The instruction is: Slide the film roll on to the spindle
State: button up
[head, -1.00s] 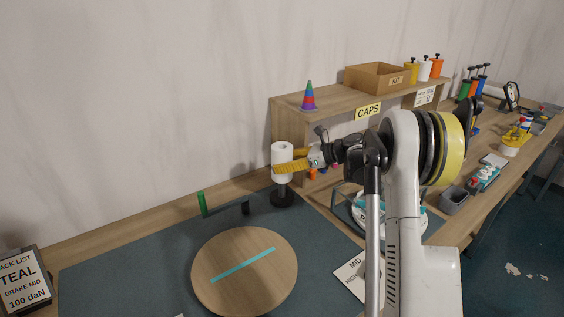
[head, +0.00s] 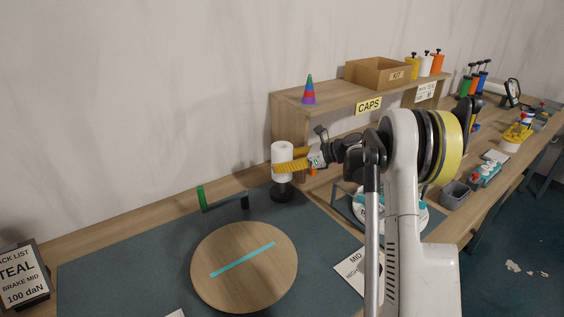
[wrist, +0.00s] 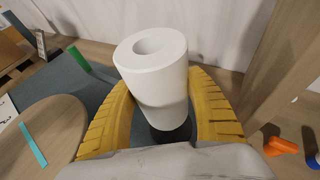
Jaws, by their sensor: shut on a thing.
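The white film roll (head: 282,158) stands upright between the yellow fingers of my gripper (head: 290,161), which is shut on it. In the wrist view the roll (wrist: 155,75) has its open core facing up, with a finger on each side; no post tip shows in the core. The spindle (head: 281,193) shows as a round black base on the mat directly below the roll. In the wrist view, part of the dark base (wrist: 172,134) shows under the roll. The spindle's post is hidden, so I cannot tell how far it reaches into the core.
A round wooden disc (head: 244,290) with a teal strip lies in front on the mat. A green post (head: 201,198) with a low dark bracket stands left of the spindle. The wooden shelf (head: 335,112) with the CAPS label is behind and right.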

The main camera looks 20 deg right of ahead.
jog(key=shift+f+b, duration=1.35)
jog(key=shift+f, duration=0.75)
jog(key=o, duration=1.5)
jog(key=v, duration=1.2)
